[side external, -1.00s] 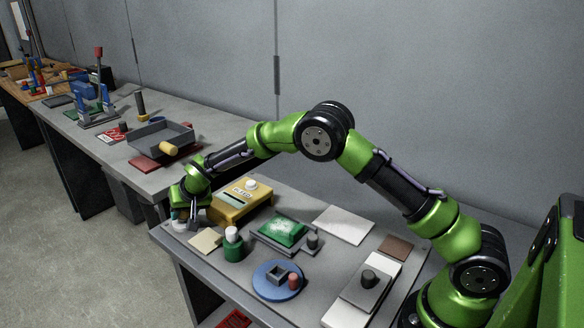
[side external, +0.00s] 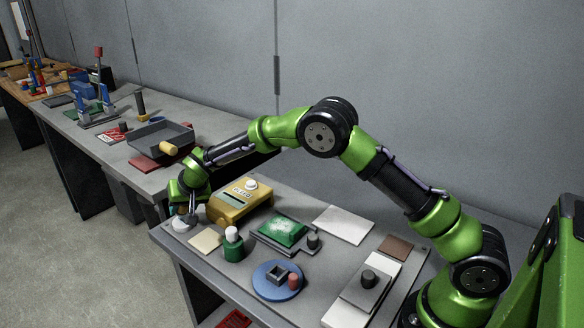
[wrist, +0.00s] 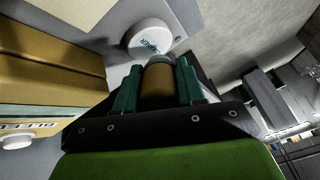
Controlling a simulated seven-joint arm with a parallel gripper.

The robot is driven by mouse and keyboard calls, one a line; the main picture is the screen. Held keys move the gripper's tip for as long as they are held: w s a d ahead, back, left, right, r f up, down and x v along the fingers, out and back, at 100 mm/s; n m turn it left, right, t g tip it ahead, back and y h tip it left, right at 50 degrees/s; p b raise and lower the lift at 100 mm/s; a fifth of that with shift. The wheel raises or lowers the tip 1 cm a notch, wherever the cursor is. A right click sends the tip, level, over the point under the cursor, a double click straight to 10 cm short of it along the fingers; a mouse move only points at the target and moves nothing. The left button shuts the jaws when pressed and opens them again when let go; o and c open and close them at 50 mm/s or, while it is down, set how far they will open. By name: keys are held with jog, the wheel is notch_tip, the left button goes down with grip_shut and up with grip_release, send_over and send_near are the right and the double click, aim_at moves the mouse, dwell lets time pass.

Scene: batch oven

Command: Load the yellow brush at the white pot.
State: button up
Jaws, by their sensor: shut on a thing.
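My gripper (wrist: 155,82) is shut on the brush (wrist: 157,88), whose brownish-yellow handle shows between the teal fingers in the wrist view. The brush's lower end is hard to make out. The white pot (wrist: 148,37), round with dark lettering on its top, lies just beyond the fingertips. In the side view the white pot (side external: 180,224) stands at the table's left end, and my gripper (side external: 190,213) is right above or beside it. I cannot tell whether the brush touches the pot.
A yellow box with a display (side external: 240,201) stands close to the right of my gripper. A beige pad (side external: 206,241) and a green bottle with a white cap (side external: 233,246) are in front. A green block (side external: 282,231) and a blue round plate (side external: 277,292) lie further right.

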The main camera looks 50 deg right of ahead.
jog(key=shift+r, duration=2.55)
